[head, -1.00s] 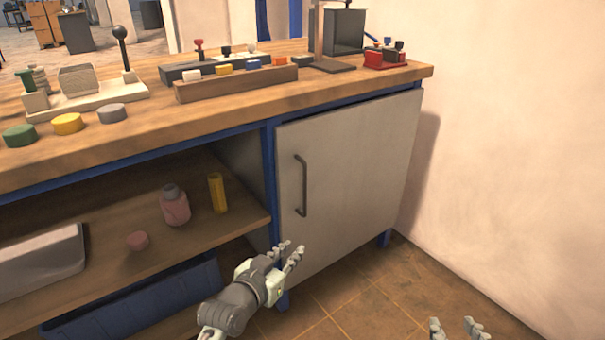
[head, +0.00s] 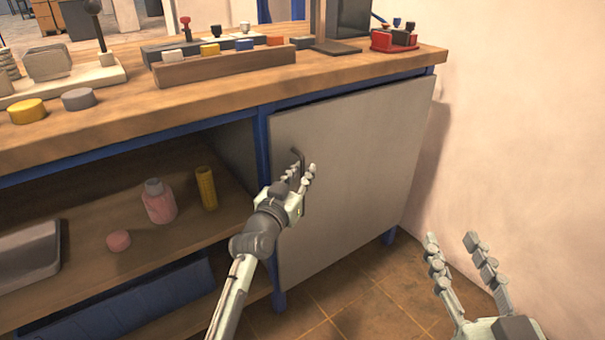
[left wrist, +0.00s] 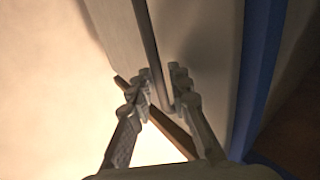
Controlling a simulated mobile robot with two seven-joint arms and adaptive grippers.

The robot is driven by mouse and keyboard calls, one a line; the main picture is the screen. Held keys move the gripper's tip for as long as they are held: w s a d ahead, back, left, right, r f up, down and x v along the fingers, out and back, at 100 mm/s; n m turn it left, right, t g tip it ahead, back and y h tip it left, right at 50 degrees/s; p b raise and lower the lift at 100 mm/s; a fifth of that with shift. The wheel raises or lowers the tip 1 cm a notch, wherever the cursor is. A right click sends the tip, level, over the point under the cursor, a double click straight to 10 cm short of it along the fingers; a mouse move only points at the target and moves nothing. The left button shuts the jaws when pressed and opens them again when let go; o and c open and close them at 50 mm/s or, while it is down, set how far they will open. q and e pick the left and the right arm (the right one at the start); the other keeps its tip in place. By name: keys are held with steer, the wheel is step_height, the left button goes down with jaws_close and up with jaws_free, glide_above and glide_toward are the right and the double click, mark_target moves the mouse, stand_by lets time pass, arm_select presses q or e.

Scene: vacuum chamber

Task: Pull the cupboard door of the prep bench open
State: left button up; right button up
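The grey cupboard door (head: 365,160) of the prep bench is closed or nearly so, below the right part of the wooden worktop. Its dark bar handle (head: 298,154) is upright near the door's left edge and mostly hidden by my left gripper. My left gripper (head: 301,172) is at the handle. In the left wrist view the handle (left wrist: 150,50) runs between the two open fingers (left wrist: 160,85), with gaps showing beside it. My right gripper (head: 452,242) is open and empty, right of the door and near the wall.
The open shelf (head: 130,262) left of the door holds a pink bottle (head: 159,202), a yellow cylinder (head: 206,188) and a pink puck (head: 118,240). The worktop (head: 200,97) carries racks and fixtures. A bare wall (head: 520,130) stands close on the right. Tiled floor shows below.

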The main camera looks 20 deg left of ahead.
arm_select(q)
steer(key=shift+w, duration=0.1)
jaws_close()
stand_by(0.5)
